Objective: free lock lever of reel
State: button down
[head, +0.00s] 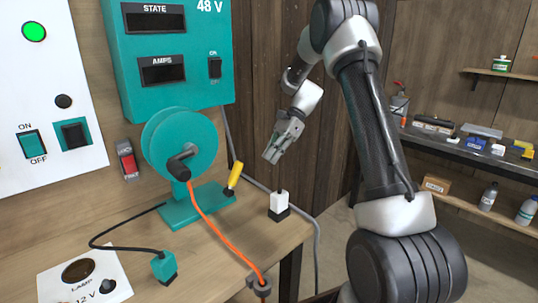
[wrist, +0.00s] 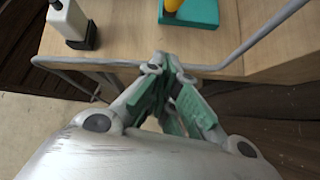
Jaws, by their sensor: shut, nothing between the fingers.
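The teal reel (head: 190,150) stands on its base plate (head: 197,207) on the wooden bench, with an orange cable running from its dark hub down to the bench front. The lock lever (head: 235,175) has a yellow handle and stands tilted at the base's right end. Part of the yellow handle (wrist: 173,5) and the teal base (wrist: 190,14) show at the top of the wrist view. My gripper (head: 272,157) is in the air to the right of the lever, apart from it. Its fingers (wrist: 168,125) are shut and empty.
A white block on a black foot (head: 278,202) stands at the bench's right edge, close below my gripper. A grey cable (head: 318,240) runs over that edge. The teal 48 V panel (head: 165,60) rises behind the reel. A teal plug (head: 164,266) lies at front left.

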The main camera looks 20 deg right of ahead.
aim_at(234, 178)
jog(key=a+f, duration=0.1)
jog(key=a, duration=0.1)
jog(key=s+a+f, duration=0.1)
jog(key=a, duration=0.1)
jog(key=s+a+f, duration=0.1)
jog(key=a, duration=0.2)
jog(key=shift+f, duration=0.4)
jog(key=shift+s+a+r, duration=0.1)
jog(key=shift+a+r, duration=0.15)
jog(key=shift+a, duration=0.25)
jog(key=shift+r, duration=0.1)
jog(key=shift+a+r+h, duration=0.15)
jog(key=shift+r+h, duration=0.05)
jog(key=shift+h, duration=0.2)
